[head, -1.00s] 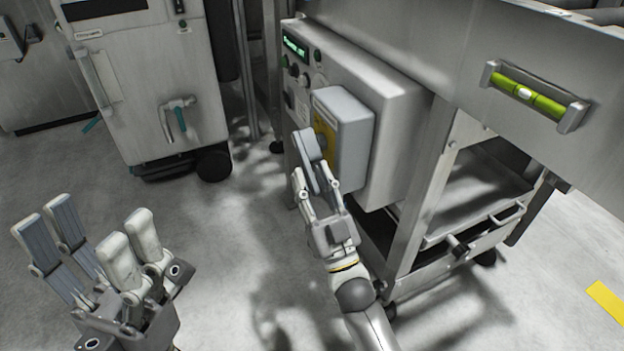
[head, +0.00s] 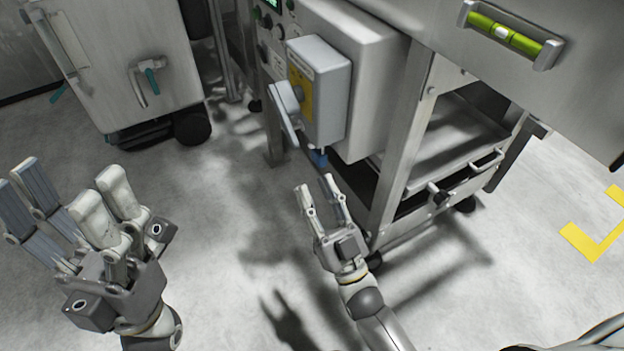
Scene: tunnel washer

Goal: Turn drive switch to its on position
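The drive switch is a grey box (head: 328,95) with a yellow plate (head: 302,98) on the front of the machine's control cabinet, in the head view. Its pale lever handle (head: 285,112) points down, slightly tilted, from the plate. Whether this is on or off cannot be read. My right gripper (head: 315,184) is below the switch box, apart from the handle. Its two fingers are spread, with nothing between them. My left gripper (head: 68,196) is at the lower left, far from the switch, with its fingers wide apart and empty.
A wheeled grey unit (head: 110,60) stands at the upper left. The floor between is clear.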

